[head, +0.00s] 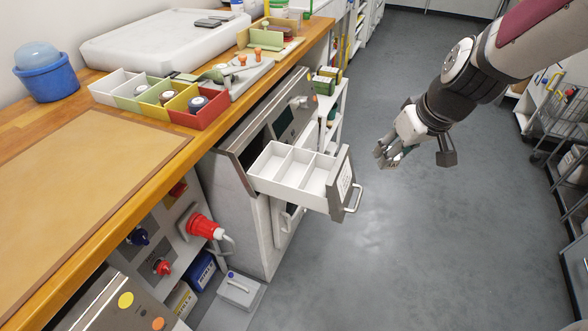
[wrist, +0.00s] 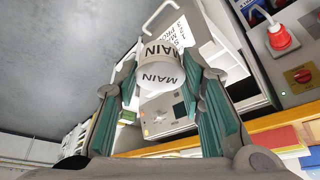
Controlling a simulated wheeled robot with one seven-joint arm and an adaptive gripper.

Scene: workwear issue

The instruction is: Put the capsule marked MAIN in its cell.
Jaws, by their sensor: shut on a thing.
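A white capsule (wrist: 160,72) printed MAIN sits between the two fingers of my gripper (wrist: 158,90) in the wrist view. My gripper (head: 386,158) is shut on it; in the head view the fingers mostly hide the capsule. My gripper is in the air over the floor, to the right of an open white drawer (head: 270,180) and apart from it. The drawer has three cells in a row, and they look empty. Its front carries a numbered label (head: 344,184), which shows partly in the wrist view (wrist: 180,35); its words are only partly readable.
The drawer's metal handle (head: 354,201) juts out towards my gripper. A wooden bench (head: 150,165) runs along the left, with coloured bins (head: 200,118) holding several round pieces. A red plug (head: 205,226) sticks out below the bench. The floor (head: 430,240) around my gripper is clear.

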